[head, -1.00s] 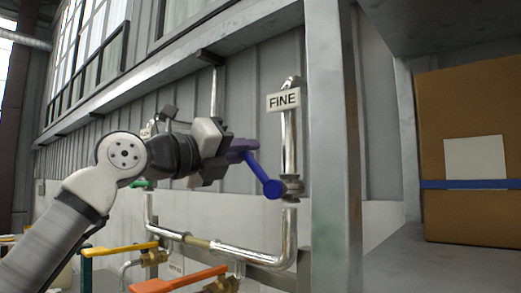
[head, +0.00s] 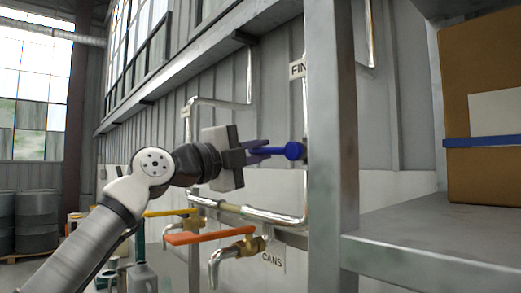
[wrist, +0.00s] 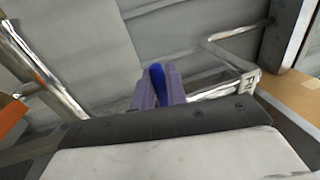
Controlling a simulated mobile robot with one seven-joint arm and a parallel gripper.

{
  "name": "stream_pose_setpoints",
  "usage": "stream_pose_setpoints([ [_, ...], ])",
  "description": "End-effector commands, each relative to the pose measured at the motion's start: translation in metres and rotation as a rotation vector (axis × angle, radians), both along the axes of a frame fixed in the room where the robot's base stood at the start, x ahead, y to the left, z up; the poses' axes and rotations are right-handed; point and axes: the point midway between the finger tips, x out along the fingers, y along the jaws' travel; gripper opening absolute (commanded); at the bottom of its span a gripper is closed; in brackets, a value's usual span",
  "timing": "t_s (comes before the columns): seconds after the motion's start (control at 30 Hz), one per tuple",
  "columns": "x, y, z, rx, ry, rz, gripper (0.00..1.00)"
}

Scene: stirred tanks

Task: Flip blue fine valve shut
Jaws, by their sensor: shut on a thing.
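The blue fine valve handle (head: 294,150) shows in the head view beside the chrome pipe, its round end facing the camera. The FINE label (head: 297,69) is partly hidden by the metal post. My gripper (head: 272,151) is shut on the blue handle, coming from the left. In the wrist view the blue handle (wrist: 157,78) lies between the two purple fingers of my gripper (wrist: 158,88). The valve body is mostly hidden behind the post and handle.
A metal post (head: 333,150) stands close right of the handle. An orange lever (head: 196,234) and a yellow lever (head: 170,212) sit below my arm. A cardboard box (head: 482,110) rests on the shelf (head: 430,240) at right. Barrels (head: 37,220) stand far left.

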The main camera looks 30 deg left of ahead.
Motion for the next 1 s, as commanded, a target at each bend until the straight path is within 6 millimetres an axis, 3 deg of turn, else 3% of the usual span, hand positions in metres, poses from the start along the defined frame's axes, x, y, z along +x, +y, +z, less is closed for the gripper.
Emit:
stream_pose_setpoints([
  [0.63,0.0003,0.0000,-0.0063,-0.046,0.021,-0.002,0.00],
  [0.67,0.0003,0.0000,-0.0063,-0.046,0.021,-0.002,0.18],
  [0.77,0.0003,0.0000,-0.0061,-0.046,0.020,-0.002,0.31],
  [1.0,0.0001,-0.0001,-0.0053,-0.045,0.018,-0.001,0.32],
])
